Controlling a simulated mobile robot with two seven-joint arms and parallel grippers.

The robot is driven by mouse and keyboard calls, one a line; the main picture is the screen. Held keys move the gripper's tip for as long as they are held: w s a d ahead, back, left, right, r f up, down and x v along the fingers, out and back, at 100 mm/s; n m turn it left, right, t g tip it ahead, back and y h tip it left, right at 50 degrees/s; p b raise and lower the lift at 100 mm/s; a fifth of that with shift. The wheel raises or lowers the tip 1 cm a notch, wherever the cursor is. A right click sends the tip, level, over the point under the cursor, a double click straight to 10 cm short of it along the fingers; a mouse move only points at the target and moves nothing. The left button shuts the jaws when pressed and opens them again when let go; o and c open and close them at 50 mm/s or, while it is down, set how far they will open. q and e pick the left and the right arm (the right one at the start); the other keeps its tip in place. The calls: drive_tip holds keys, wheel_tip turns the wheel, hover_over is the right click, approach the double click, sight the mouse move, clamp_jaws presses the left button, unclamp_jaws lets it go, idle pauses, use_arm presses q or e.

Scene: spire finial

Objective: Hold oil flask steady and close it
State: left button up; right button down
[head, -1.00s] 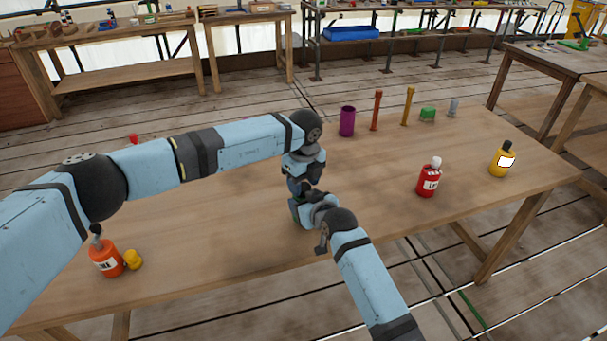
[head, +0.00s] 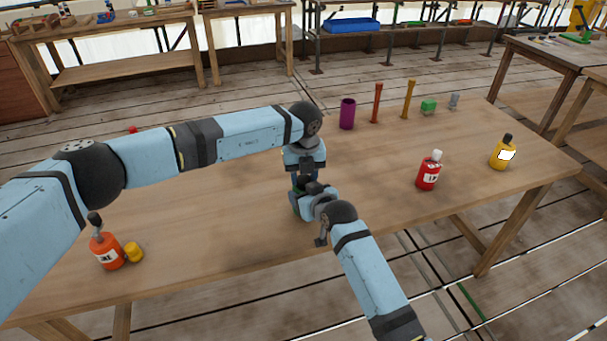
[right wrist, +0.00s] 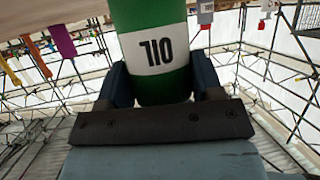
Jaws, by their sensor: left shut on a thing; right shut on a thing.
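The oil flask (right wrist: 152,15) is green with a white label band reading OIL, and fills the top middle of the right wrist view. In the head view only a green sliver (head: 296,211) of it shows behind my grippers. My right gripper (right wrist: 162,82) is shut on the flask's body, one finger on each side. It comes from the front in the head view (head: 308,204). My left gripper (head: 305,184) points down directly above the flask and is shut, seemingly on its cap. The cap and the flask's mouth are hidden, so the fit between them cannot be seen.
An orange bottle (head: 106,252) and a yellow cap (head: 134,252) stand at the table's left. A red bottle (head: 428,174) and a yellow bottle (head: 503,154) stand at right. A purple cup (head: 347,114) is behind my grippers. The table front (head: 230,240) is clear.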

use_arm(q)
drive_tip(key=shift+m, duration=0.3)
drive_tip(key=o, duration=1)
drive_tip(key=shift+s+r, duration=0.1)
drive_tip(key=shift+r, duration=2.2)
drive_tip(key=shift+c, duration=0.3)
